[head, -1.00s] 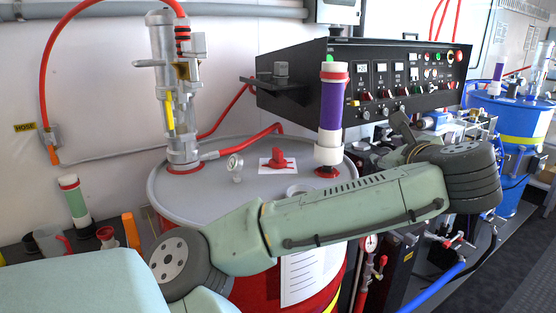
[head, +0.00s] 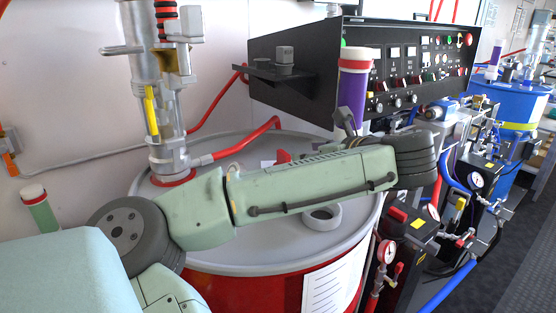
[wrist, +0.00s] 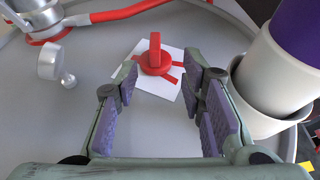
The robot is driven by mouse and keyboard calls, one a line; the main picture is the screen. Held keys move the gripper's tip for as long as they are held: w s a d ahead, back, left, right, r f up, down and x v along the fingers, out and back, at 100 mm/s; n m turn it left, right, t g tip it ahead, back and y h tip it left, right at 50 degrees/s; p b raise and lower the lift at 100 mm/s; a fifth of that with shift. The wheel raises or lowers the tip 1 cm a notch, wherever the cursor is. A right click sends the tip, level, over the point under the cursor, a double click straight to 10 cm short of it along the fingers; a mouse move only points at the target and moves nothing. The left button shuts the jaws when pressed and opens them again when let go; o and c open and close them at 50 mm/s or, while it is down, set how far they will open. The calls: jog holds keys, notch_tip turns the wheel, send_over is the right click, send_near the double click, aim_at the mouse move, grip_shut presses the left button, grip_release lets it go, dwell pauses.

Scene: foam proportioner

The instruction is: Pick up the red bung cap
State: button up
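The red bung cap (wrist: 155,62) lies on a white sheet (wrist: 147,82) on the grey drum lid. It has a round base and an upright fin on top. In the wrist view my gripper (wrist: 166,92) is open and empty, and the cap shows beyond its fingertips, roughly between them. In the head view only a bit of the red cap (head: 283,156) shows above my arm, which hides the rest. My gripper is mostly hidden in the head view.
A purple and white cylinder (head: 353,90) stands on the lid, close by the right finger in the wrist view. A metal pump (head: 160,110) with a red hose stands at left. A black control panel (head: 300,80) is behind.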

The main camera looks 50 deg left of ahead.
aim_at(282, 151)
jog(key=p+x, duration=0.1)
jog(key=x, duration=0.4)
jog(key=a, duration=0.1)
jog(key=a+p, duration=0.1)
jog(key=a, duration=0.1)
jog(key=a+p, duration=0.1)
jog(key=shift+a+f, duration=0.25)
jog(key=shift+f, duration=0.1)
jog(key=shift+w+a+f, duration=0.15)
jog(key=shift+a+f, duration=0.1)
jog(key=shift+a, duration=0.15)
grip_shut()
